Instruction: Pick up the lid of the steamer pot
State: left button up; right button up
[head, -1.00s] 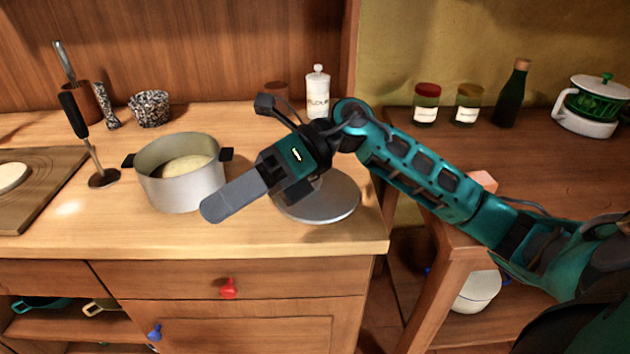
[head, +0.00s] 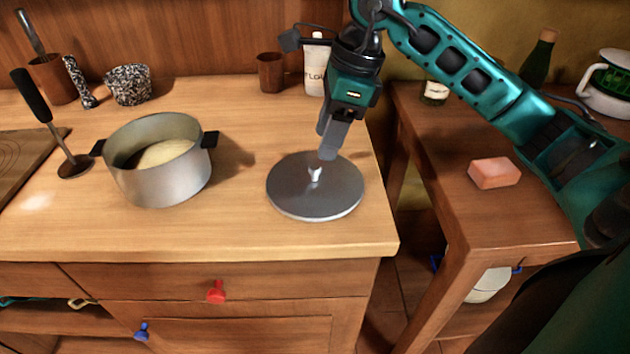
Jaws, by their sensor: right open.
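The lid (head: 300,202), a flat grey disc with a small pale knob (head: 315,174) at its centre, lies on the wooden counter. The steamer pot (head: 170,181), a grey metal pot with two dark side handles, stands uncovered to its left with something pale and round inside. My right gripper (head: 328,150) is open and empty, pointing down just behind and above the lid's knob, its fingers overlapping in the view. I cannot tell how far above the lid the fingertips are. My left gripper is not in view.
A flour container (head: 317,65) and a brown cup (head: 271,72) stand behind my right gripper. A ladle-like utensil (head: 72,163), a speckled bowl (head: 129,86) and a cutting board (head: 22,160) are at the left. A pink block (head: 494,173) lies on the right counter. The counter's front centre is clear.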

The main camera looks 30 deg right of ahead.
aim_at(315, 166)
jog(key=x, duration=0.5)
jog(key=shift+a+f, duration=0.2)
jog(key=shift+f, duration=0.15)
grip_shut()
